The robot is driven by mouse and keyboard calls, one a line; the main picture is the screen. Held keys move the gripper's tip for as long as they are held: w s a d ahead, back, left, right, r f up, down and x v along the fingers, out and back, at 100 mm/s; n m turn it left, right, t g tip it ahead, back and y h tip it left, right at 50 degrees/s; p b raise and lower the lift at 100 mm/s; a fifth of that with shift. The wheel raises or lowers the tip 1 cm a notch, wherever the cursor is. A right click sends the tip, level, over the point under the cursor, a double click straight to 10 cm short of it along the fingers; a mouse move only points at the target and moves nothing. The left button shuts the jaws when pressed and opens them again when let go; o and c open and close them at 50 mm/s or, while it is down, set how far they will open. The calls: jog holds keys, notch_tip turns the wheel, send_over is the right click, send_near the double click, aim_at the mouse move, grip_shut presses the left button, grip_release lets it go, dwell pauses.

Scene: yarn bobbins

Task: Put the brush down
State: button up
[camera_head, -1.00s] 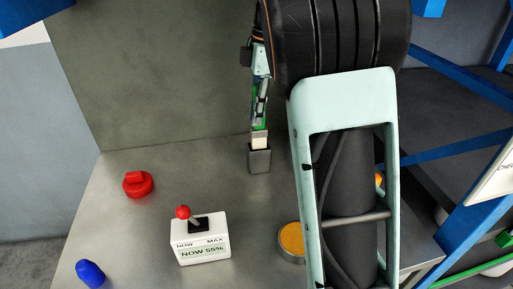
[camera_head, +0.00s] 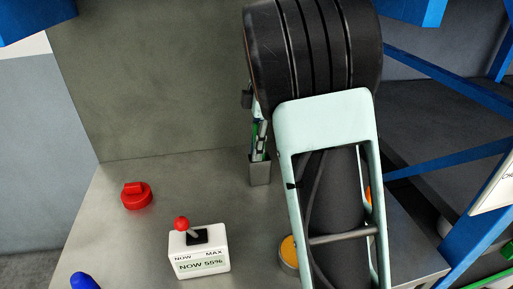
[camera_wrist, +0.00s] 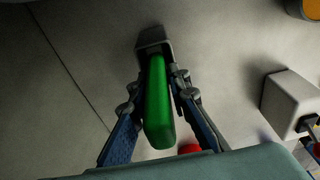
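The brush has a green handle (camera_wrist: 158,105), which fills the middle of the wrist view. My gripper (camera_wrist: 160,78) has its fingers on both sides of the handle and appears shut on it. The brush's far end goes into a small grey metal holder (camera_wrist: 153,40). In the head view the holder (camera_head: 259,172) stands on the table near the back wall, and a pale part of the brush (camera_head: 258,157) shows just above its rim. The brush looks about upright there. My arm hides much of the right side.
A white box with a red-knobbed lever (camera_head: 200,252), reading "NOW 55%", stands at the front of the grey table (camera_head: 130,235). A red piece (camera_head: 136,196) and a blue piece (camera_head: 85,281) lie left. An orange-topped round object (camera_head: 288,252) is beside my arm. Blue frame bars (camera_head: 450,155) stand right.

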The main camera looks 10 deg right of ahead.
jog(key=o, duration=0.3)
jog(key=shift+d+r+p, duration=0.25)
jog(key=shift+r+p, duration=0.05)
jog(key=shift+r, duration=1.65)
jog(key=shift+d+r+p, duration=0.2)
jog(key=shift+r+p, duration=0.05)
jog(key=shift+r, duration=1.7)
